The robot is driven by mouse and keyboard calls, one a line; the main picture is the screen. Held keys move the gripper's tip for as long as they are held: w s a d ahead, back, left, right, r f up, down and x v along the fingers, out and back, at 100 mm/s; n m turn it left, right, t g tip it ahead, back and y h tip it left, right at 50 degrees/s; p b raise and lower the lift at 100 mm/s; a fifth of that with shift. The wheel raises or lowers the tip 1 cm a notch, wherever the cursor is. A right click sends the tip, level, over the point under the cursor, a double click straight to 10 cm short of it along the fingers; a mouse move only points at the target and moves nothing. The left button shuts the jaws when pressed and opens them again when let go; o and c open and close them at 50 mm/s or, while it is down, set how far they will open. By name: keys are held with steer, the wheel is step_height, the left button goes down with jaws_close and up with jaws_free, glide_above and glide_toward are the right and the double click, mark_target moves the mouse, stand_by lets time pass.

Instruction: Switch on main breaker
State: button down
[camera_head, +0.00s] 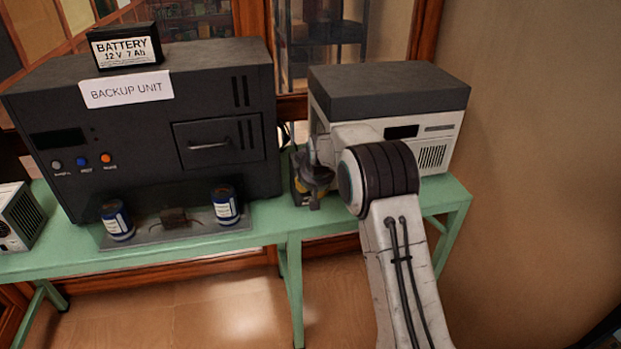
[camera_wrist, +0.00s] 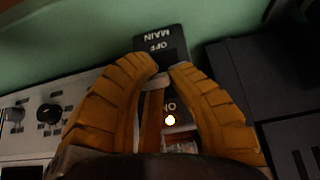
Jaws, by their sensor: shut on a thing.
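The main breaker (camera_wrist: 150,38) is a dark panel in the wrist view, with "MAIN" and "OFF" upside down near its top and "ON" lower, between my fingers. A small bright yellow-white light (camera_wrist: 170,120) glows beside the "ON" text. My gripper (camera_wrist: 165,67) has two orange ridged fingers shut on the breaker's dark lever, close to the "OFF" label. The lever is mostly hidden by the fingertips, so its exact position is unclear. In the head view my gripper (camera_head: 313,186) is at the bench between the two units, and it hides the breaker there.
The black backup unit (camera_head: 100,150) stands left of my gripper, with a battery (camera_head: 125,46) on top. Two blue cans (camera_head: 226,205) stand in front. A white and grey unit (camera_head: 440,125) is close on the right. The green bench (camera_head: 262,236) has little bare room.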

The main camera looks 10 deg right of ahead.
steer(key=shift+w+d+r+g+p, duration=0.15)
steer(key=shift+d+g+p, duration=0.15)
steer(key=shift+p, duration=0.25)
steer(key=c, duration=1.4)
jaws_free()
steer(key=shift+d, duration=0.1)
steer(key=o, duration=0.3)
steer(key=shift+o, duration=0.2)
steer(key=shift+a, duration=0.2)
steer(key=shift+r, duration=0.15)
steer(key=v, duration=1.1)
steer(key=shift+s+r, duration=0.25)
steer(key=shift+s, duration=0.1)
